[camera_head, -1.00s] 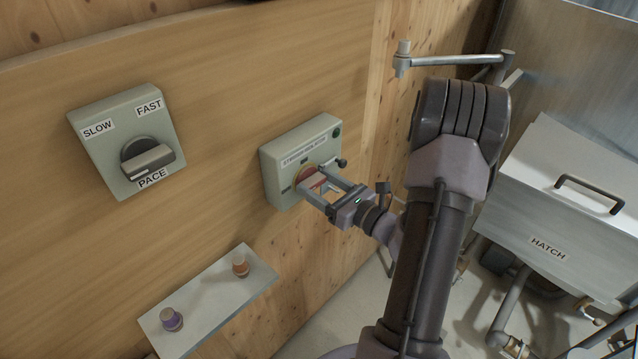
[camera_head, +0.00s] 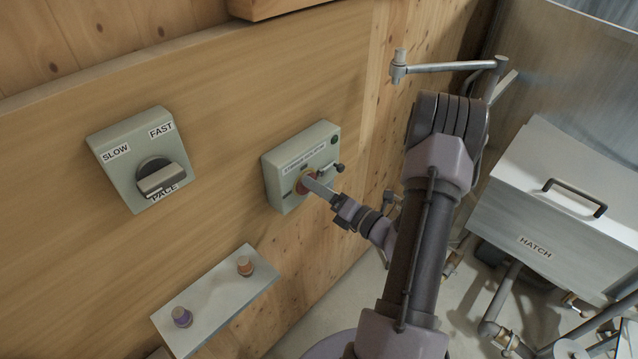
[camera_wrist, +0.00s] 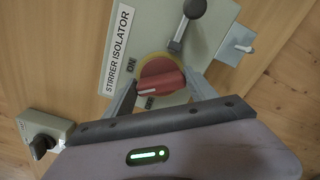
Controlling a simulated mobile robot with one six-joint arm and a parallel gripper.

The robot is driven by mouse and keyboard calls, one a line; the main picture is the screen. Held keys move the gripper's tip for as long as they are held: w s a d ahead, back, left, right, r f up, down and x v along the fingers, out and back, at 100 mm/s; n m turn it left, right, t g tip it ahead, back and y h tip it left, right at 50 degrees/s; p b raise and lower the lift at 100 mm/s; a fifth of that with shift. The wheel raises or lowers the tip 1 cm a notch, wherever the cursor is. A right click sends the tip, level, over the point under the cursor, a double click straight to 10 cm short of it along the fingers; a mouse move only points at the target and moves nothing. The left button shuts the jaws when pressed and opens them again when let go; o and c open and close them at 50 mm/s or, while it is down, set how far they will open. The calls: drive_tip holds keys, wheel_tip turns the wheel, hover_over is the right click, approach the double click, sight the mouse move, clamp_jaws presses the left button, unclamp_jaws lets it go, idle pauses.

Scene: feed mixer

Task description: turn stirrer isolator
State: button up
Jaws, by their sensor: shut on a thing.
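The stirrer isolator is a grey-green box (camera_head: 284,190) on the wooden wall, with a "STIRRER ISOLATOR" label that reads clearly in the wrist view (camera_wrist: 117,45). Its red rotary knob (camera_wrist: 158,86) sits on a yellow disc and bears a white line. An "ON" label lies at the disc's upper left; a second label below is partly hidden. My gripper (camera_head: 311,182) reaches the box face from the right. In the wrist view my gripper (camera_wrist: 161,88) has one finger on each side of the knob and is shut on it. In the head view the fingers mostly hide the knob.
A lever with a dark ball end (camera_wrist: 194,9) stands on the box close to the knob. A SLOW/FAST PACE dial box (camera_head: 128,182) is left. A HATCH bin (camera_head: 540,200) is right.

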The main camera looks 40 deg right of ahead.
drive_tip(key=shift+f+m+p, duration=0.1)
drive_tip(key=shift+m+p, duration=1.7)
drive_tip(key=shift+m, duration=1.6)
drive_tip(key=o, duration=1.4)
drive_tip(key=shift+c, duration=0.2)
drive_tip(key=s+d+b, duration=0.1)
drive_tip(key=s+b, duration=0.1)
drive_tip(key=s, duration=1.5)
drive_tip(key=shift+s+d, duration=0.2)
